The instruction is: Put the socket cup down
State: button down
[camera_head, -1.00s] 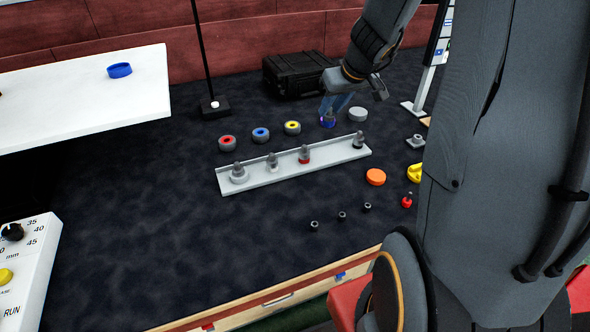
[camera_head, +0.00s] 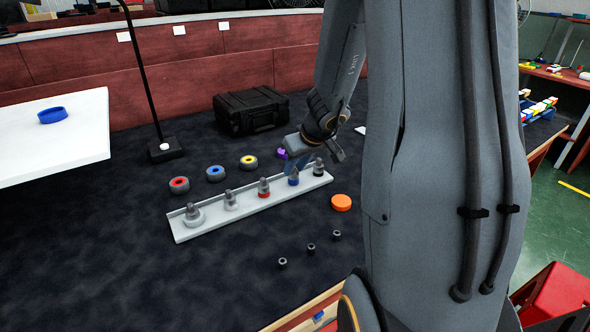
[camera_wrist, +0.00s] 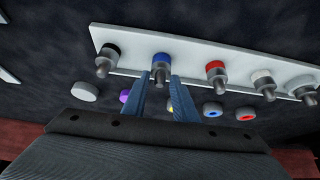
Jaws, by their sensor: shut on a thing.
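The socket cup (camera_head: 293,179) is grey with a blue band. It is upright at the white rack (camera_head: 240,209), between the red-banded piece (camera_head: 264,188) and the black-banded piece (camera_head: 319,168). My gripper (camera_head: 297,166) is shut on it from above and behind. In the wrist view, the blue band of the cup (camera_wrist: 161,58) shows against the rack (camera_wrist: 135,50), with its grey post between the fingertips of my gripper (camera_wrist: 160,84). I cannot tell if its base touches the rack.
Two silver pieces (camera_head: 231,201) (camera_head: 194,215) stand at the rack's left. Red, blue and yellow-centred rings (camera_head: 215,173) and a purple piece (camera_head: 282,153) lie behind. An orange disc (camera_head: 341,202) and small dark pieces (camera_head: 311,249) lie in front. A black case (camera_head: 250,111) stands at the back.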

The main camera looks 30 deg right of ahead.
jog(key=shift+f, duration=0.15)
jog(key=c, duration=1.4)
grip_release()
jog(key=shift+r, duration=0.4)
jog(key=p+v, duration=0.4)
jog(key=v, duration=0.7)
jog(key=s+a+f+g, duration=0.2)
jog(key=s+a+g, duration=0.1)
jog(key=s+a, duration=0.5)
jog(key=s+a+f+g, duration=0.2)
jog(key=s+a+g, duration=0.1)
jog(key=s+a, duration=0.5)
jog(key=shift+s+a+m, duration=0.25)
jog(key=shift+a+m, duration=0.05)
jog(key=shift+a, duration=0.55)
jog(key=shift+f, duration=0.1)
